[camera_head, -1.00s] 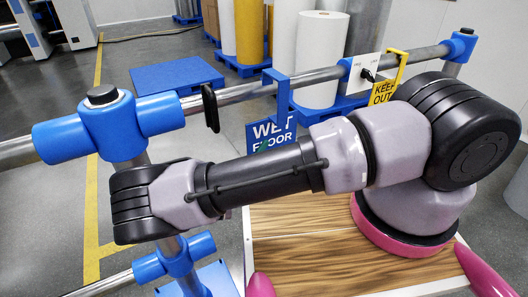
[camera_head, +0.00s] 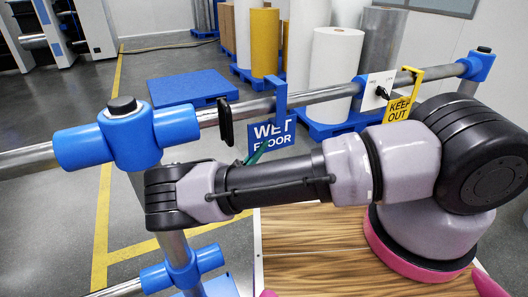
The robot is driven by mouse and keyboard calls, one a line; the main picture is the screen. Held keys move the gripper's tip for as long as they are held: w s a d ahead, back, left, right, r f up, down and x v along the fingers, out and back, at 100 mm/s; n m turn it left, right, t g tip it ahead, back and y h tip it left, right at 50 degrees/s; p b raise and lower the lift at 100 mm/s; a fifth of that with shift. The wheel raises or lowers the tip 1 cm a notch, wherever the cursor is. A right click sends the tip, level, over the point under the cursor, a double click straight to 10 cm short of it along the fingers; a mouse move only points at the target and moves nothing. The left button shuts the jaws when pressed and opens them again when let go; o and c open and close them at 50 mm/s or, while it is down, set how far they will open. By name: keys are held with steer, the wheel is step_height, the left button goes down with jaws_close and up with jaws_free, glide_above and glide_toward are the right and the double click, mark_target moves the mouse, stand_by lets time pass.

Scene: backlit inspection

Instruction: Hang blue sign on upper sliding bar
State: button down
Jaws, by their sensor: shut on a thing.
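The blue sign (camera_head: 283,127), lettered WET FLOOR in white, is upright at the upper bar (camera_head: 315,96). Its hook strip (camera_head: 281,98) crosses in front of the bar and its bent top shows above it. I cannot tell whether the hook rests on the bar. My gripper (camera_head: 258,153) is mostly hidden behind my arm. Only a slim green part shows, across the sign's lower left, and it is shut on the sign. My arm also covers the sign's lower edge.
A yellow KEEP OUT sign (camera_head: 398,108) hangs on the bar to the right, beside a white plate (camera_head: 377,90) with a black knob. A black piece (camera_head: 225,122) sits on the bar to the left. Blue joints (camera_head: 130,135) hold the bar ends. A wooden surface (camera_head: 310,240) lies below.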

steer(key=shift+w+f, duration=0.1)
steer(key=shift+f, duration=1.75)
steer(key=c, duration=0.9)
jaws_free()
steer(key=shift+f, duration=0.15)
